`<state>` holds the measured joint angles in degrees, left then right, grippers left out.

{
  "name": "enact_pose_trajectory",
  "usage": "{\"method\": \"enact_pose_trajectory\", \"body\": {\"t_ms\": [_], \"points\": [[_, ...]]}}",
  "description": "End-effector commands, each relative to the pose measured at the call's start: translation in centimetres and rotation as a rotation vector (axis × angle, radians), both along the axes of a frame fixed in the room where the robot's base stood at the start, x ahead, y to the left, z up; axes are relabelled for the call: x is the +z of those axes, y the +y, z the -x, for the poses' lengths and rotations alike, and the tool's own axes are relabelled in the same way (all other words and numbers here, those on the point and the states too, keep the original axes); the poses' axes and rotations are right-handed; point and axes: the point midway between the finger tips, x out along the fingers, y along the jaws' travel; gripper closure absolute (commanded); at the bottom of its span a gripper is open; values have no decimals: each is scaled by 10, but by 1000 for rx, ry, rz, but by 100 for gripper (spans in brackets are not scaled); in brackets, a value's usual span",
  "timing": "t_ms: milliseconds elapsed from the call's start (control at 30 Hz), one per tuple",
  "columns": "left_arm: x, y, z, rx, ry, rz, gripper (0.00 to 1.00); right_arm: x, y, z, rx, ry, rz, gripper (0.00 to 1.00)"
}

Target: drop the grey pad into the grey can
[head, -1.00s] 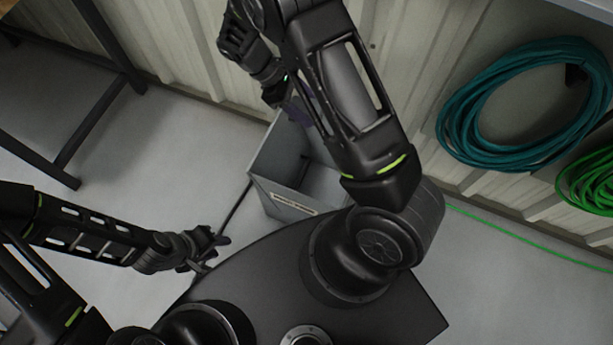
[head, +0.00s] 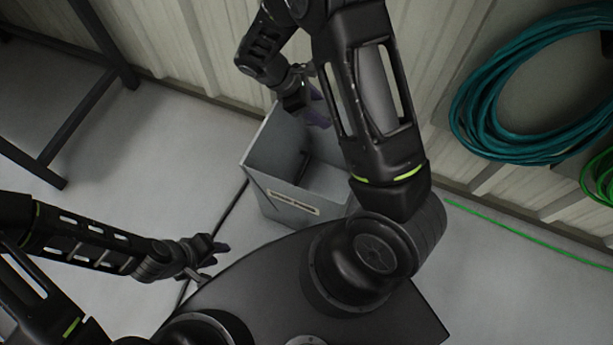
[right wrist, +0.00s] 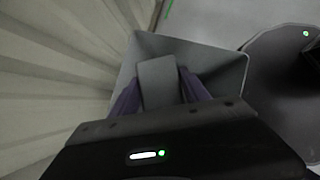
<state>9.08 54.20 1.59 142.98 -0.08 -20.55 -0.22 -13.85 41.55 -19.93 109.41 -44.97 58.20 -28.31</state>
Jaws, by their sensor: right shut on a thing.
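The grey can (head: 283,203) is an open-topped square bin with a pale label on its front, standing on the floor between my base and the wall. My right gripper (right wrist: 157,86) is shut on the grey pad (right wrist: 158,80), a flat grey block between its purple fingers. In the right wrist view the pad is seen against the mouth of the can (right wrist: 222,62). In the head view the right gripper (head: 318,108) is over the can's far side; the pad cannot be made out there. My left gripper (head: 214,262) is empty, its fingers apart, left of the can.
A corrugated wall (head: 215,60) stands close behind the can. A teal hose coil (head: 470,105) and a green one (head: 605,185) hang at the right. A dark metal frame (head: 85,110) stands at the left. A dark cable lies on the floor beside the can.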

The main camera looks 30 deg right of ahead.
Motion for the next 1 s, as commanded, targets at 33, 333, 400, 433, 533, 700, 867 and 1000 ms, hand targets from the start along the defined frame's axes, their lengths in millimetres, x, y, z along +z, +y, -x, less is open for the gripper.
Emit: {"method": "enact_pose_trajectory", "body": {"t_ms": [33, 333, 400, 433, 533, 700, 867, 1000], "points": [[-8, 0, 0, 0, 0, 0, 66, -9, 0, 0, 0, 0, 0, 88], [-39, 0, 0, 1, 0, 0, 66, -43, 0, 0, -1, 0, 0, 88], [-44, 0, 0, 2, 1, 0, 66, -49, 0, 0, -1, 0, 0, 88], [-45, 0, 0, 2, 1, 0, 66, -51, 0, 0, -1, 0, 0, 88], [-48, 0, 0, 3, 1, 0, 66, -54, 0, 0, -1, 0, 0, 88], [-48, 0, 0, 3, 1, 0, 66, -54, 0, 0, -1, 0, 0, 88], [-47, 0, 0, 3, 1, 0, 66, -53, 0, 0, -1, 0, 0, 45], [-47, 0, 0, 3, 1, 0, 66, -53, 0, 0, -1, 0, 0, 33]]}}
